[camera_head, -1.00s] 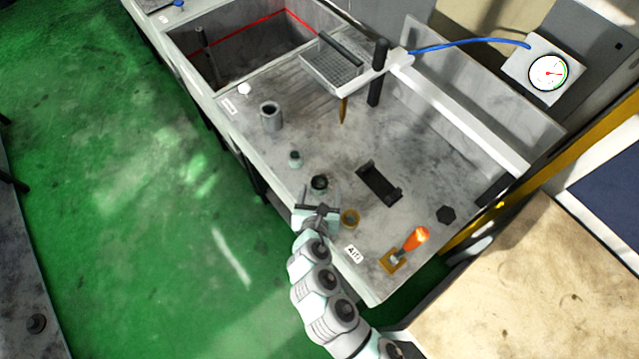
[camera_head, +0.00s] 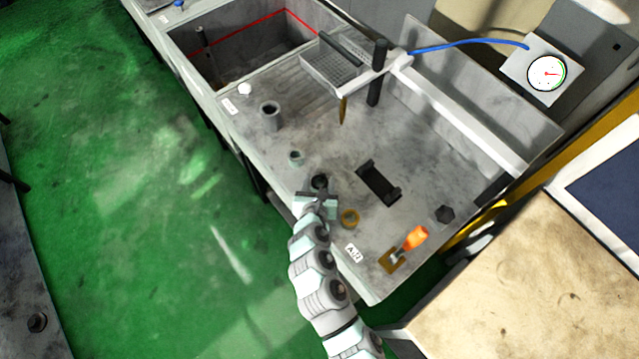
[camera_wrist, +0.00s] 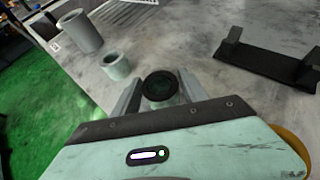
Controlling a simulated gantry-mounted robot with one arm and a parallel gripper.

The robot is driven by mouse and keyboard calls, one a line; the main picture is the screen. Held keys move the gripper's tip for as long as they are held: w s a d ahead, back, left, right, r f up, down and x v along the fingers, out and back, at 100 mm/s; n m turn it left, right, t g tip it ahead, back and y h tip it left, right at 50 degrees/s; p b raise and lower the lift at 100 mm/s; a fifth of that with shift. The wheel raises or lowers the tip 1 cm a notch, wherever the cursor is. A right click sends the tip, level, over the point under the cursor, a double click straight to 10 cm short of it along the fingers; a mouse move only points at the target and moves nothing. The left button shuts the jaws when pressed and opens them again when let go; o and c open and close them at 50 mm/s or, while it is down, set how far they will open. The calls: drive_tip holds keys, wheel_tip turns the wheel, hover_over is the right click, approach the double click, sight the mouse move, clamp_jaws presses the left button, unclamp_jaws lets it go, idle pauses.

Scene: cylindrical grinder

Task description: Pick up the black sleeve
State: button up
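The black sleeve (camera_head: 319,181) is a short dark ring standing on the grey workbench (camera_head: 410,150), near its front edge. In the wrist view the black sleeve (camera_wrist: 159,87) sits between the two spread fingers of my gripper (camera_wrist: 160,92), near the fingertips. My gripper (camera_head: 318,192) reaches in from the front of the bench and is open. The lower part of the sleeve is partly hidden by the gripper body. I cannot tell whether either finger touches it.
A small grey-green sleeve (camera_head: 296,158) and a taller grey cylinder (camera_head: 271,117) stand to the left. A brass ring (camera_head: 349,218) lies close on the right. A black bracket (camera_head: 379,182) lies behind. An orange-handled tool (camera_head: 412,240) is at the right front.

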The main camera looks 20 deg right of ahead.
clamp_jaws()
idle(0.3)
drive_tip(key=shift+r, duration=0.1)
